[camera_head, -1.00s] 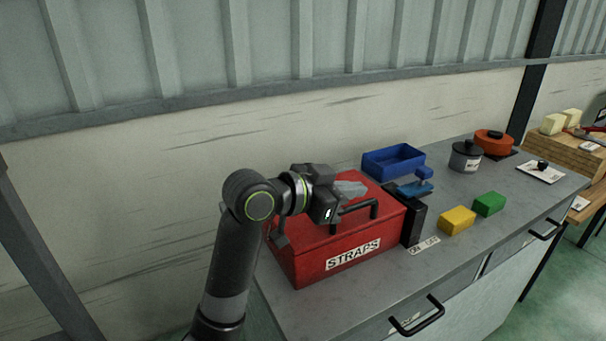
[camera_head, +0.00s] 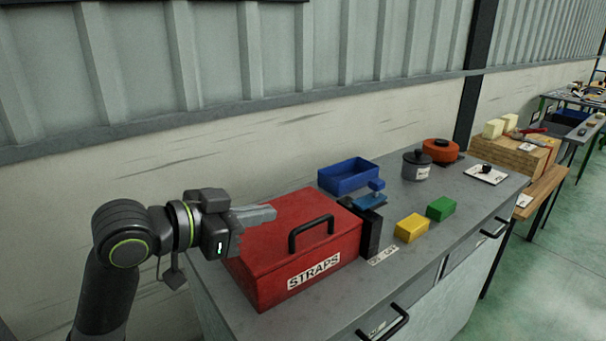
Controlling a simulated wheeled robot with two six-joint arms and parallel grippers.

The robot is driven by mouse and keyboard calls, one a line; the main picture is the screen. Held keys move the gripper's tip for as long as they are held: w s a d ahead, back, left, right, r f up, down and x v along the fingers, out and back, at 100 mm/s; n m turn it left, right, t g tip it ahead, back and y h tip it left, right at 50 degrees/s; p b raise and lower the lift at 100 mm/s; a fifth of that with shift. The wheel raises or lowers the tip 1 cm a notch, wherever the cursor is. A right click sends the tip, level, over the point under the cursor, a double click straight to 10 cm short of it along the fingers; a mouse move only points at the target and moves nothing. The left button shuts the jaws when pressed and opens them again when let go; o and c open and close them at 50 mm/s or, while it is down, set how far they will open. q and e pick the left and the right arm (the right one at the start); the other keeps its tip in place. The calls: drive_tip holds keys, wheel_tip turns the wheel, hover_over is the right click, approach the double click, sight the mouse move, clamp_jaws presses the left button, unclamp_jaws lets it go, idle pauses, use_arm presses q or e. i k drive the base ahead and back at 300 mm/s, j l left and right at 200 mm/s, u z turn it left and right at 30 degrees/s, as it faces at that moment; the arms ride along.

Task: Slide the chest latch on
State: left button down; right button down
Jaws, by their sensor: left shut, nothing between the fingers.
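The red chest (camera_head: 283,245) marked STRAPS stands on the grey bench with its lid down and a black handle (camera_head: 311,233) on top. At its right end is a black latch housing (camera_head: 371,232) with a blue sliding piece (camera_head: 371,198) on top. A small ON/OFF label (camera_head: 382,256) lies in front of the housing; its words are hard to read here. My left gripper (camera_head: 268,212) is shut and empty, pointing right over the left rear part of the chest lid, away from the latch. My right gripper is out of view.
A blue bin (camera_head: 347,176) stands behind the latch. A yellow block (camera_head: 411,228) and a green block (camera_head: 440,208) lie to the right. A grey canister (camera_head: 416,166) and an orange round object (camera_head: 440,151) stand farther back. Bare bench lies right of the blocks.

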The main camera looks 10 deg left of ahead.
sight(376, 184)
drive_tip(key=k+l, duration=0.2)
drive_tip(key=k, duration=0.3)
drive_tip(key=k+l, duration=0.2)
drive_tip(key=k, duration=0.25)
